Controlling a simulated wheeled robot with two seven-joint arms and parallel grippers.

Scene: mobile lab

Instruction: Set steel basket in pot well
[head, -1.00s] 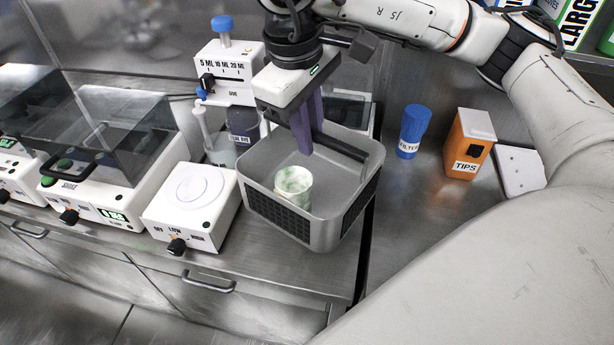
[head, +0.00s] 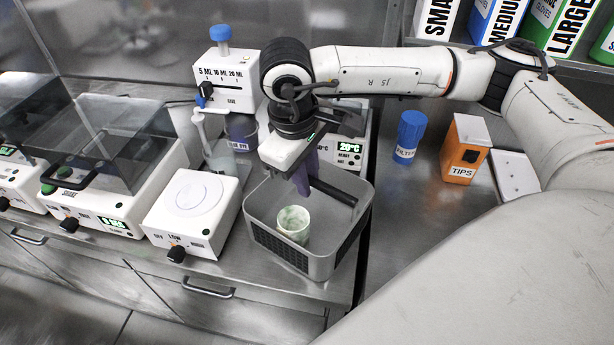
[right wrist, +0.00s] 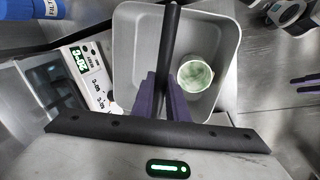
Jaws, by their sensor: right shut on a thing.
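The grey steel basket (head: 353,232) has perforated dark side panels and a dark bar handle (head: 333,190). A white cup with greenish contents (head: 293,224) stands inside it. My right gripper (head: 303,190) is shut on the handle from above; its purple fingers also grip the bar in the right wrist view (right wrist: 161,105). The basket hangs or rests over the counter's front part; I cannot tell whether its bottom touches. Behind it is a white heater unit with a 20°C display (head: 349,148). A dark recess (right wrist: 47,82), perhaps the pot well, shows beside that display. My left gripper (right wrist: 305,82) shows spread purple fingers at the right wrist view's edge.
A white hotplate (head: 190,205) stands just left of the basket, with a dispenser (head: 226,80) behind it. A blue filter bottle (head: 408,138) and an orange tips box (head: 465,150) stand to the right.

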